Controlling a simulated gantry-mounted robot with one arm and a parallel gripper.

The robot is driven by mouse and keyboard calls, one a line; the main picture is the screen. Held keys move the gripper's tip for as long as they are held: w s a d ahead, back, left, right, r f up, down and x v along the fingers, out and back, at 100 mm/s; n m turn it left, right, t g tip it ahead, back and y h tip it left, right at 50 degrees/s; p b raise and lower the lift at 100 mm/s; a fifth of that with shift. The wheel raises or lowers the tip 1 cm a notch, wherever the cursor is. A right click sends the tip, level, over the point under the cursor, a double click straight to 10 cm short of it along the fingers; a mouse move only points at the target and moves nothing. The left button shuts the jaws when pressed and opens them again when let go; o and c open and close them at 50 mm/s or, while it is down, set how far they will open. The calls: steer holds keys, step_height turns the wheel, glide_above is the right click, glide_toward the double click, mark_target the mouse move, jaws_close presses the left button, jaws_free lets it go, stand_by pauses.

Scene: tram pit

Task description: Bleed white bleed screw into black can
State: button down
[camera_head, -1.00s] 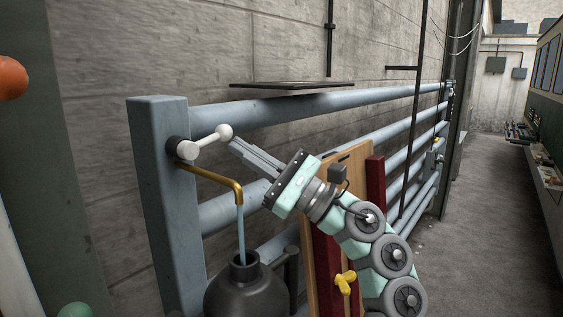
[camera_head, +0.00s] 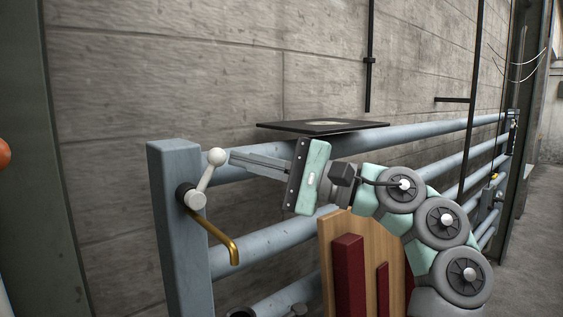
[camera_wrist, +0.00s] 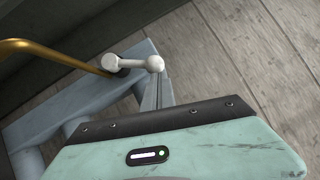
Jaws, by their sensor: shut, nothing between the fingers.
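The white bleed screw (camera_head: 206,180) is a short lever with a ball end on the blue-grey post. Its lever points steeply up and to the right. It also shows in the wrist view (camera_wrist: 131,63). A brass spout (camera_head: 220,239) bends down below it, with no liquid visible at its mouth. Only a dark rim, seemingly the black can's neck (camera_head: 240,313), shows at the bottom edge; its body is out of frame. My gripper (camera_head: 231,158) is shut and empty, fingertips just right of the lever's ball. I cannot tell whether they touch. The fingers also show in the wrist view (camera_wrist: 157,90).
Blue-grey rails (camera_head: 275,239) run right from the post (camera_head: 172,200) along a concrete wall. A flat black plate (camera_head: 322,127) lies above the top rail. A wooden board (camera_head: 335,245) with dark red strips stands below my arm. A dark green column (camera_head: 45,160) is at left.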

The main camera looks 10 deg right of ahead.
steer(key=shift+s+a+r, duration=0.15)
steer(key=shift+a+r, duration=0.1)
steer(key=shift+r, duration=0.05)
stand_by(0.4)
